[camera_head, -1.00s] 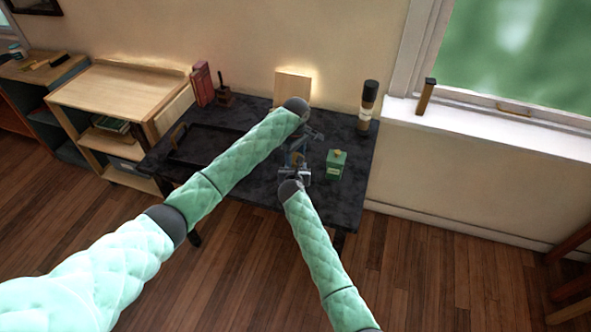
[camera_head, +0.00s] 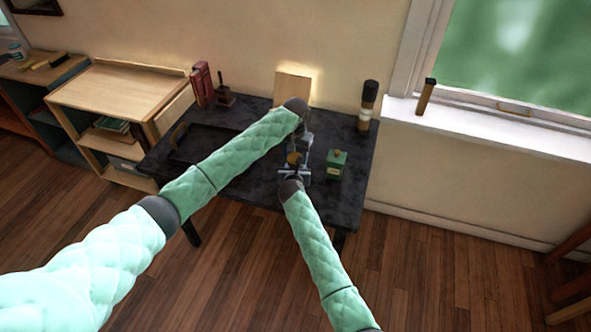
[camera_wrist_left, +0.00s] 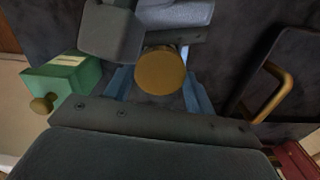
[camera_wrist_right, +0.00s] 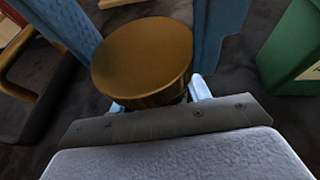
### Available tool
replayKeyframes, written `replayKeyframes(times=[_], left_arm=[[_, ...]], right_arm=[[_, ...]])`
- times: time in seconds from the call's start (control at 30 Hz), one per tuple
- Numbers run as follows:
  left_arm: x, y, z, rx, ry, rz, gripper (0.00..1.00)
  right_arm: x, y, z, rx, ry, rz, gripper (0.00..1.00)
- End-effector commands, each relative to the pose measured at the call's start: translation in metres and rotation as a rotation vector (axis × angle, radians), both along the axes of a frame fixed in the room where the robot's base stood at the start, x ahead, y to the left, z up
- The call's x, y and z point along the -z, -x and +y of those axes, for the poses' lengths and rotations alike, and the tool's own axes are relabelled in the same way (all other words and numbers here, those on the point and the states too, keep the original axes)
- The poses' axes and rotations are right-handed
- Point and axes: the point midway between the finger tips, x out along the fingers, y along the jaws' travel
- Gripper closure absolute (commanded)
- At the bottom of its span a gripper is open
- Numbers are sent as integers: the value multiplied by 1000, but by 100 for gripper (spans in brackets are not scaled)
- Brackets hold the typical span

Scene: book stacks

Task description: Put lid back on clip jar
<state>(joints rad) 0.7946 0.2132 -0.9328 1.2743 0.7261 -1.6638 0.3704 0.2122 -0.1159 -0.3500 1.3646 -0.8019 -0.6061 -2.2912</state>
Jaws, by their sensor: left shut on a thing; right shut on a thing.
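The brass-coloured round lid (camera_head: 294,158) shows in the head view between my two grippers. In the left wrist view the lid (camera_wrist_left: 163,72) sits between the blue fingers of my left gripper (camera_wrist_left: 158,88), which is shut on it. In the right wrist view the lid (camera_wrist_right: 143,58) is close and slightly tilted, flanked by the left gripper's blue fingers. My right gripper (camera_wrist_right: 158,98) is just below the lid, its pale fingertips partly covered by it. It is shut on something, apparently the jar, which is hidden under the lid. Whether lid and jar touch cannot be told.
A green box with a brass knob (camera_head: 336,164) stands close to the right of the grippers on the dark table (camera_head: 345,205). A dark tray (camera_head: 205,145) lies to the left. A tall dark-topped bottle (camera_head: 367,105), a wooden board (camera_head: 292,88) and red books (camera_head: 202,84) stand along the back.

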Motion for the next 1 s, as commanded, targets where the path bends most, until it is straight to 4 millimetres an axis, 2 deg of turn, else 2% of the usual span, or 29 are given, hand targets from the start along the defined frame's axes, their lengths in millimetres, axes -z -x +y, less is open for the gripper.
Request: replayKeyframes(times=[0.2, 0.57, 0.6, 0.7, 1.0], left_arm=[[0, -1, 1, 204, 1, -2, 73], [0, -1, 1, 235, 1, -1, 73], [0, -1, 1, 235, 1, -2, 40], [0, -1, 1, 234, 1, -1, 24], [-1, 0, 0, 234, 1, -1, 24]], right_arm=[[0, 0, 0, 0, 0, 0, 100], [0, 0, 0, 0, 0, 0, 100], [0, 0, 0, 0, 0, 0, 100], [0, 0, 0, 0, 0, 0, 100], [0, 0, 0, 0, 0, 0, 100]])
